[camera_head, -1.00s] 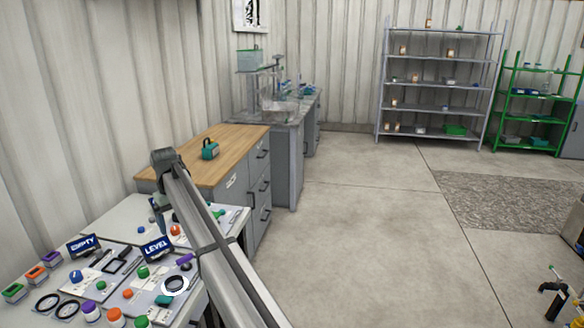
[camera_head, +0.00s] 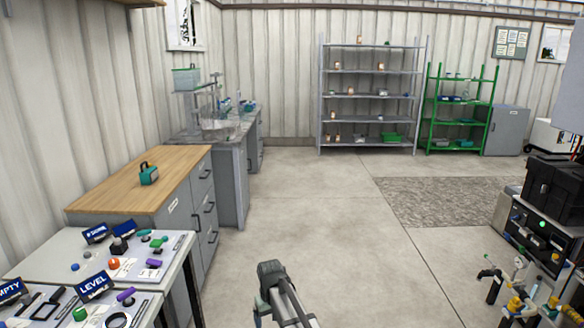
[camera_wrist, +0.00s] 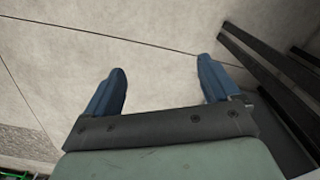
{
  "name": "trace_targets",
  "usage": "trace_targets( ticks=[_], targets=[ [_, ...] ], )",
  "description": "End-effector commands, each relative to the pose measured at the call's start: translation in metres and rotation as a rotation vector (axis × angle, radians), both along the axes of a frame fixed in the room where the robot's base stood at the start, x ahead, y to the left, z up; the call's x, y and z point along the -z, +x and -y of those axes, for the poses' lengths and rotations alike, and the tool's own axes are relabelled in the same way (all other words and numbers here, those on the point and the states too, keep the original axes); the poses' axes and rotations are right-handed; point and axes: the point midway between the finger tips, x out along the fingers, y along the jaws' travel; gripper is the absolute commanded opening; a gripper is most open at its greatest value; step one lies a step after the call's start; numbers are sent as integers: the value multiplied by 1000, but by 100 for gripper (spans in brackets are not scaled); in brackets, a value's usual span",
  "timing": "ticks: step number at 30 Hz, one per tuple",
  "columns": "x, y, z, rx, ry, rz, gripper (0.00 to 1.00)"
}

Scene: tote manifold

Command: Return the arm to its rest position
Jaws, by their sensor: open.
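My gripper (camera_wrist: 160,88) shows in the wrist view with its two blue fingers wide apart and nothing between them. Bare concrete floor lies beyond the fingers. In the head view my arm (camera_head: 285,295) stands at the bottom centre, over the floor and to the right of the tables. The fingers cannot be made out clearly in the head view.
A white table (camera_head: 70,262) with labelled panels, knobs and rings stands at lower left. Black equipment (camera_head: 545,235) stands at right. The middle floor (camera_head: 310,215) is clear.

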Motion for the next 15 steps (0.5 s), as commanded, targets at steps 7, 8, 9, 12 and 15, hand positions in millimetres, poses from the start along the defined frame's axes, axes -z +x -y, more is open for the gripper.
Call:
trace_targets(
  ticks=[7,8,9,12,15],
  targets=[
    [52,-67,121,187,0,-2,89],
    [57,-75,133,208,0,-1,89],
    [63,-85,147,233,0,-2,89],
    [75,-107,176,291,0,-1,89],
    [83,-127,198,337,0,0,89]
  ],
)
